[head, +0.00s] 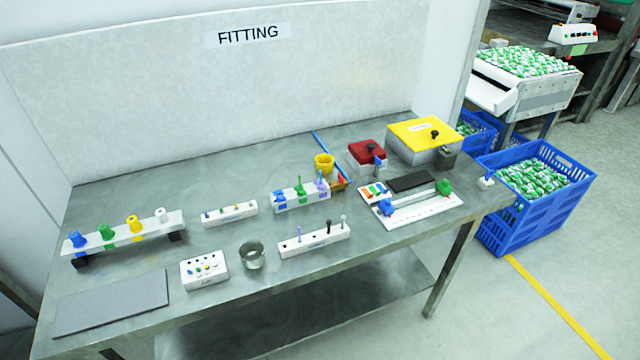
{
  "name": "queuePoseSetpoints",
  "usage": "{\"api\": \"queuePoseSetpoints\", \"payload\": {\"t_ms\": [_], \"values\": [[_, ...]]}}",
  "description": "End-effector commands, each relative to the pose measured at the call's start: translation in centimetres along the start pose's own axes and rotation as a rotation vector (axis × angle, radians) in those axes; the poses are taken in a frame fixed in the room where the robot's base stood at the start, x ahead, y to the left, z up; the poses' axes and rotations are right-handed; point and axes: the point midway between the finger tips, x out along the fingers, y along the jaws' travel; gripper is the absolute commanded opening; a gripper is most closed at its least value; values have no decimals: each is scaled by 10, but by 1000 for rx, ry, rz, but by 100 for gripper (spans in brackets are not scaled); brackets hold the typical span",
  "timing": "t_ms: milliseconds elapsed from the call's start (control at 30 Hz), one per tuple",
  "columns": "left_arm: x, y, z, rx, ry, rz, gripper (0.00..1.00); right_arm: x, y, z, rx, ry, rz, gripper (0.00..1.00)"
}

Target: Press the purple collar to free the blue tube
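A white block (291,206) stands mid-table with a row of small fittings: a blue one (280,197) at left, a green one (300,189) in the middle and a purple collar (321,184) at right. A thin upright piece rises from the purple collar; its colour is too small to tell. A thin blue strip or tube (322,146) runs along the tabletop behind it; I cannot tell whether it joins the collar. Neither of my grippers is in view, and nothing touches the block.
On the steel table (215,255) are a fittings rack (150,232), a grey mat (112,302), a button box (204,270), a metal cup (252,256) and a pin rack (314,243) in front of the block. A yellow cup (324,163) stands close behind. Red (367,152) and yellow (425,133) lidded boxes stand right.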

Motion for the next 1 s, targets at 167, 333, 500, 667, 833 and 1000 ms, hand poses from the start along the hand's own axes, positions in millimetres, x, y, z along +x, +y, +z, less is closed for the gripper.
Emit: {"api": "queuePoseSetpoints", "payload": {"t_ms": [167,333,500,667,833,1000], "values": [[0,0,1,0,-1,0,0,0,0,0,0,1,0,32],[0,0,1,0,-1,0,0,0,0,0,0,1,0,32],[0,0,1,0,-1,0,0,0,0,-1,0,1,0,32],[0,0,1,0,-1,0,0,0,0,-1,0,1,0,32],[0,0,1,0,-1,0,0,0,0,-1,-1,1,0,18],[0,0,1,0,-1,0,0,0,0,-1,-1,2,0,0]]}}
